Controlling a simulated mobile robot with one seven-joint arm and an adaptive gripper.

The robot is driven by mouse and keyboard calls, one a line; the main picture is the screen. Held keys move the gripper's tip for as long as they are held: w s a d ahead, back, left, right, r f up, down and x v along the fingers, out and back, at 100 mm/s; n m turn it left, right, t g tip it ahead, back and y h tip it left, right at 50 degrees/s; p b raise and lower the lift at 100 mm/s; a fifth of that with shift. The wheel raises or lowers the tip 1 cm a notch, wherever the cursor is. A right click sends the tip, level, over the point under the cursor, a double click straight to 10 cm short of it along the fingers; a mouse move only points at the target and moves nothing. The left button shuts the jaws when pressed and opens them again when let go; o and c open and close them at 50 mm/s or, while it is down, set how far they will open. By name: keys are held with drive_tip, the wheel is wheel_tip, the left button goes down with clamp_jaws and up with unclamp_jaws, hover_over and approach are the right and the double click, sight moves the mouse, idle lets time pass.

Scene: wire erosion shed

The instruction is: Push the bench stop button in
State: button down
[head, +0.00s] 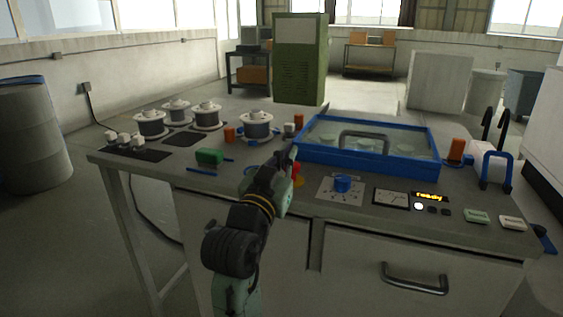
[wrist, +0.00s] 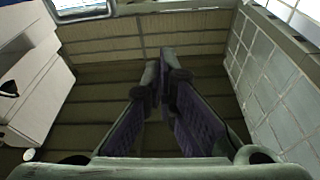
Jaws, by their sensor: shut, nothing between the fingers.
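The bench stop button (head: 298,171), red with yellow at its base, is near the front edge of the bench, left of the blue knob. My gripper (head: 293,152) is just left of it in the head view and partly covers it. Whether they touch cannot be told. In the wrist view my gripper (wrist: 162,62) is shut, with its fingertips together and nothing between them. The button does not show in the wrist view, which looks at slatted boards and pale walls.
Right of the button are a blue knob (head: 343,184), a gauge (head: 391,198) and a lit "ready" display (head: 429,197). A blue-framed tray (head: 300,157) lies behind. A green block (head: 210,156) and several white spools (head: 258,125) stand left. A drawer handle (head: 415,284) juts out in front.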

drive_tip(key=w, duration=0.1)
drive_tip(key=w+f, duration=0.1)
drive_tip(key=w+d+f+p, duration=0.1)
drive_tip(key=shift+w, duration=0.4)
drive_tip(key=shift+f, duration=0.5)
drive_tip(key=shift+s+a+f+b, duration=0.1)
drive_tip(key=shift+f+b, duration=0.95)
drive_tip(key=shift+f, duration=0.15)
drive_tip(key=r+p, duration=0.2)
drive_tip(key=r, duration=0.1)
drive_tip(key=r+p, duration=0.2)
drive_tip(key=shift+d, duration=0.3)
drive_tip(key=b+v, duration=0.4)
drive_tip(key=v, duration=0.6)
